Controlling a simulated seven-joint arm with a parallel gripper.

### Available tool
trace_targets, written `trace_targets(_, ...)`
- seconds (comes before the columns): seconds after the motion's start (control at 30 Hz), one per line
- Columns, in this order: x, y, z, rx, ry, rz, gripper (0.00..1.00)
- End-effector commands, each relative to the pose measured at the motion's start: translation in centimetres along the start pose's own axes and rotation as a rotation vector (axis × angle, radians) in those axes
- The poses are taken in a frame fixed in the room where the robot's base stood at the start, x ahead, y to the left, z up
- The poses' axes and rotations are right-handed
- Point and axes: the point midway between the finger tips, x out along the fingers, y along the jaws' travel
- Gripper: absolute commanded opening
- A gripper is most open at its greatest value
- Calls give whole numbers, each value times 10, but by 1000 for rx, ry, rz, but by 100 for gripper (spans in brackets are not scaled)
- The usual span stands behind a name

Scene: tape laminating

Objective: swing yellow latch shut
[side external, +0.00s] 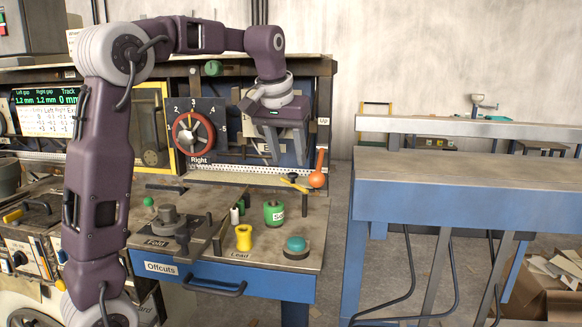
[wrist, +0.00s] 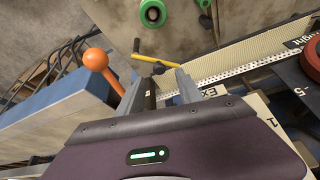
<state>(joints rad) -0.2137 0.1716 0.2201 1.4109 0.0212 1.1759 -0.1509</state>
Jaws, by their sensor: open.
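I see no contact with the latch.
The orange-knobbed lever (wrist: 96,59) stands close beside my left finger in the wrist view. A green spool (side external: 274,213), a yellow spool (side external: 243,237) and a teal button (side external: 296,246) stand on the bench front. A red dial (side external: 193,134) is left of my gripper.

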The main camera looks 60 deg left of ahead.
Motion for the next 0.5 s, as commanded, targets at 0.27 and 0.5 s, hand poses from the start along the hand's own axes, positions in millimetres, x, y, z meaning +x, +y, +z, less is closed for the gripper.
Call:
trace_targets(0.27, 39, 0, 0, 0, -1, 1, 43)
trace_targets(0.5, 41, 1, 0, 1, 2, 2, 43)
